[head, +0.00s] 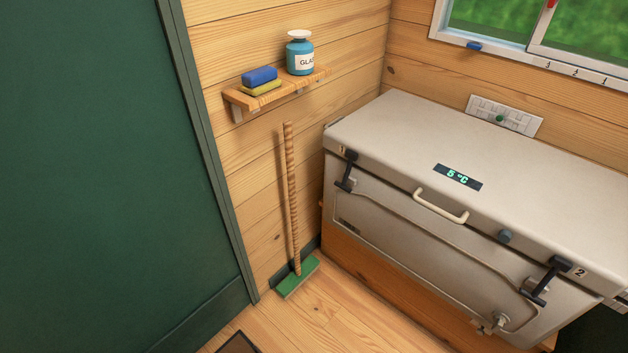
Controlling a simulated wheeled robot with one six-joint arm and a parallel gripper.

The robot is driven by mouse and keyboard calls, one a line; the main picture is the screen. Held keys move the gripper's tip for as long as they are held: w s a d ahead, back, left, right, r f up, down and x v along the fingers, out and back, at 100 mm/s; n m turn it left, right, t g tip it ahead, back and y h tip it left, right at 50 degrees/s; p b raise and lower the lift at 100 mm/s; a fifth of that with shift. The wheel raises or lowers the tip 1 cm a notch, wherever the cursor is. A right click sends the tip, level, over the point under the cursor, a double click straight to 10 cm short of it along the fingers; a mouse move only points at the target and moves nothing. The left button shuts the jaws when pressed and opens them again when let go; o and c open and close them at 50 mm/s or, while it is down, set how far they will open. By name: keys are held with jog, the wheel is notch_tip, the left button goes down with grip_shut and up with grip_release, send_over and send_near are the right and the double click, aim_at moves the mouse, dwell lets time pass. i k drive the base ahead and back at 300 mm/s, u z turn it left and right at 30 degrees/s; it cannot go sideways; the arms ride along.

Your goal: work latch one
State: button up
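Latch one (346,171) is a black latch on the front left of a pale grey chest cooler (400,130), just below a label marked 1. It spans the seam between the lid and the body. A similar black latch two (545,281) sits at the front right beside a label marked 2. The lid is down. A cream handle (440,206) is on the lid front between the latches, and a display (457,177) on the lid reads 5 °C. My gripper is not in view.
A green broom (297,276) leans on the wall left of the cooler. A wooden shelf (240,98) above holds sponges (259,77) and a blue bottle (300,53). A dark green door (100,170) fills the left. The wooden floor (345,318) before the cooler is clear.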

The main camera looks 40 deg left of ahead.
aim_at(352, 156)
jog(key=u, duration=1.25)
jog(key=k, duration=0.6)
jog(key=u, duration=0.5)
jog(key=i, duration=1.3)
jog(key=z, duration=0.7)
